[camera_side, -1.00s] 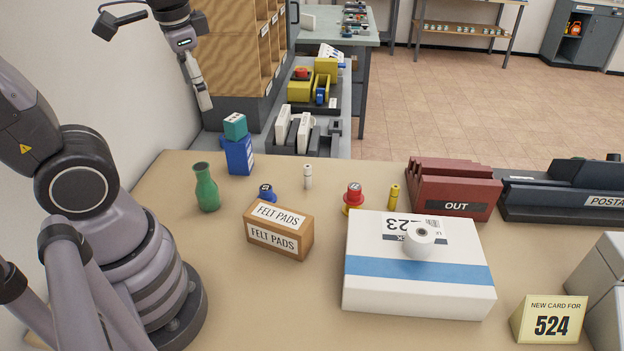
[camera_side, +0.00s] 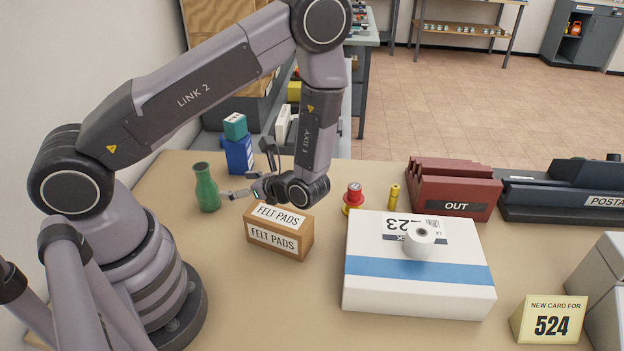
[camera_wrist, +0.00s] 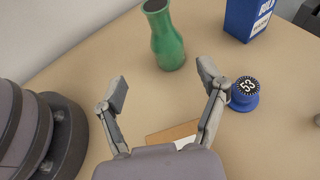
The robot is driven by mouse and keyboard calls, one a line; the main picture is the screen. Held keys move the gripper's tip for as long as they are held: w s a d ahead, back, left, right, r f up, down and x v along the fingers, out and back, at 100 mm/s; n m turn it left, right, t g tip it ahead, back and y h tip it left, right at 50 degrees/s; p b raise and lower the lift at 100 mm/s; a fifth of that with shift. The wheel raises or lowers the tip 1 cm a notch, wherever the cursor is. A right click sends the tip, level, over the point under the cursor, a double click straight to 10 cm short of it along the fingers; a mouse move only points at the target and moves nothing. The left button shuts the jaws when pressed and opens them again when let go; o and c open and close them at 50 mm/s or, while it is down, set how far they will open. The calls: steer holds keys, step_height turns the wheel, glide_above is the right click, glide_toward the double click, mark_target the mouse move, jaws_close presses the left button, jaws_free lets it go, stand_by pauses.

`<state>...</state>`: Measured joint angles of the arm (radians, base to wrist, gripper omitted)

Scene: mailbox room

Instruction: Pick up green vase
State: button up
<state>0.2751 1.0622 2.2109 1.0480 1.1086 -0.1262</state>
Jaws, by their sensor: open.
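The green vase (camera_side: 207,188) stands upright on the table at the left in the side view. In the wrist view the vase (camera_wrist: 166,38) is at the top, beyond and between my fingertips. My gripper (camera_side: 228,194) is low over the table, pointing left at the vase from its right side. In the wrist view my gripper (camera_wrist: 161,84) is open and empty, with its two fingers spread. The fingertips look a little short of the vase in the wrist view. Whether one touches it cannot be told from the side view.
A felt pads box (camera_side: 279,231) sits just in front of my gripper. A blue box (camera_side: 238,157) with a teal block (camera_side: 235,126) stands behind the vase. A white package (camera_side: 418,278) lies to the right.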

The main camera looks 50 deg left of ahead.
mark_target(208, 179)
steer(key=x, duration=0.8)
steer(key=shift+a, duration=0.1)
steer(key=shift+w+a+r+x, duration=0.1)
steer(key=shift+r+x, duration=0.05)
steer(key=shift+x, duration=1.25)
steer(key=shift+w+a+r+x, duration=0.1)
steer(key=shift+r+x, duration=0.1)
steer(key=shift+x, duration=1.15)
steer(key=shift+c, duration=0.3)
steer(key=c, duration=1.2)
